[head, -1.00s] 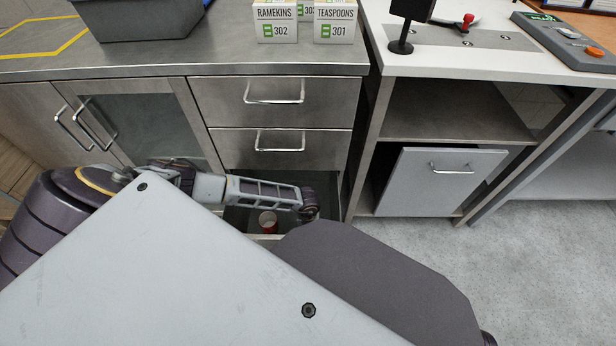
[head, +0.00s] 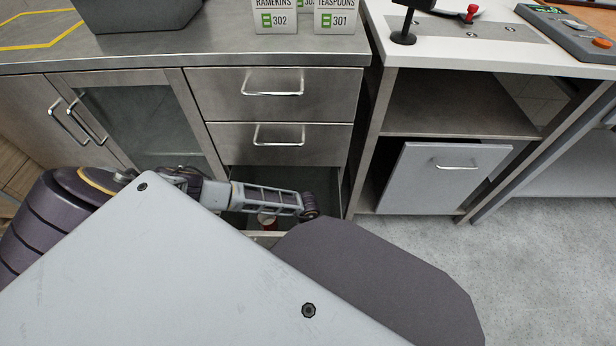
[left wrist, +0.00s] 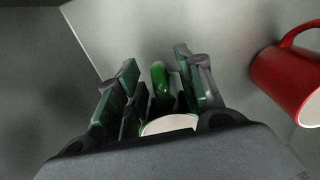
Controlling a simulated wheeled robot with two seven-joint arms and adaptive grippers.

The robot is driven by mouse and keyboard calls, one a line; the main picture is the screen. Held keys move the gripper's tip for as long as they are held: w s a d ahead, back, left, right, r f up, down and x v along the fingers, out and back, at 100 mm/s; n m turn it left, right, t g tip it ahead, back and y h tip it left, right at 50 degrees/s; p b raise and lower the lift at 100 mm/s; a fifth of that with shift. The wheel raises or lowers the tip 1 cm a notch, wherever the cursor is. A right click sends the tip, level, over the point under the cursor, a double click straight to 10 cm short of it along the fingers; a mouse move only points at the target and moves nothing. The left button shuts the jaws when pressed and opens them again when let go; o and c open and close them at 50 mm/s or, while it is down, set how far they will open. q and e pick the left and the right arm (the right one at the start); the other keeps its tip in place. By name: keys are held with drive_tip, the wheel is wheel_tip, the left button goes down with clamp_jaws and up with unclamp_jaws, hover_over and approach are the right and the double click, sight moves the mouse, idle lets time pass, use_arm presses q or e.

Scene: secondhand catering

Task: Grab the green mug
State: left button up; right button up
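The green mug shows in the left wrist view as a green handle (left wrist: 160,82) and a white inside with a pale rim (left wrist: 170,125) at the bottom centre. My left gripper (left wrist: 157,66) is open, with one finger on each side of the handle. A gap shows between the left finger and the handle; the right finger is close to it, and I cannot tell if they touch. In the head view my left arm reaches into the open bottom drawer (head: 270,237), and the gripper and green mug are hidden. My right gripper is not in view.
Two closed drawers (head: 270,95) are above the open one. A grey cabinet door (head: 445,180) stands to the right.

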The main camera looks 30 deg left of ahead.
use_arm(q)
drive_tip(key=shift+c, duration=0.3)
clamp_jaws()
idle(0.3)
